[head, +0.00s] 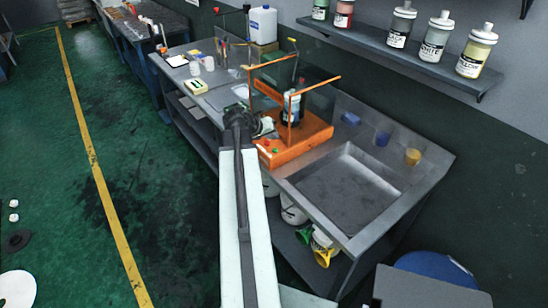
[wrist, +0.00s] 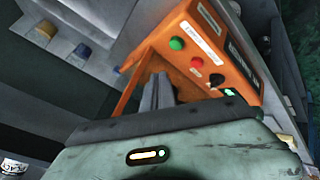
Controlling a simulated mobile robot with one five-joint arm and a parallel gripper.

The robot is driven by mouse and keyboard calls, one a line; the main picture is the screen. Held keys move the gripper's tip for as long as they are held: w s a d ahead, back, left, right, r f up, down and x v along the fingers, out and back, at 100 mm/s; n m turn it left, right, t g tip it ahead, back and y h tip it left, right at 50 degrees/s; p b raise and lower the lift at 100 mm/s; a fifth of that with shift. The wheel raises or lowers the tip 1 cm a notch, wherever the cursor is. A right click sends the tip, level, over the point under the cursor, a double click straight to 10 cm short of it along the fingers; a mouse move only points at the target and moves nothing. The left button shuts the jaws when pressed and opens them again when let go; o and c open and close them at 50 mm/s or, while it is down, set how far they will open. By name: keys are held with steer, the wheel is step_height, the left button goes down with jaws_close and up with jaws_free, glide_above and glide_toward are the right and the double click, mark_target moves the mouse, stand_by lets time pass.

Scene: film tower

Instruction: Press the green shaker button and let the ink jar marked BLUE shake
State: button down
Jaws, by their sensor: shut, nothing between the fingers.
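The orange shaker (head: 300,147) stands on the bench beside the sink, with clear panels and orange rails above its base. A jar (head: 292,108) with a pale body and dark lower part stands inside it; I cannot read its label. The green button (wrist: 177,43) is on the shaker's sloped front panel, beside a red button (wrist: 197,61) and a black knob (wrist: 216,80). My gripper (wrist: 160,82) is shut and empty, its fingertips close to the panel and a little apart from the green button in the wrist view. In the head view my gripper (head: 264,126) is at the shaker's left side.
A grey sink (head: 345,195) lies right of the shaker. Several ink jars stand on the wall shelf (head: 400,60). A white canister (head: 263,25) stands at the back of the bench. Buckets (head: 293,209) sit under the bench. The green floor (head: 150,200) at left is mostly clear.

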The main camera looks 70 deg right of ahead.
mark_target(273, 151)
steer(key=shift+f+b, duration=1.25)
steer(key=shift+f, duration=0.6)
stand_by(0.4)
steer(key=shift+s+f+b, duration=0.1)
steer(key=shift+f+b, duration=0.25)
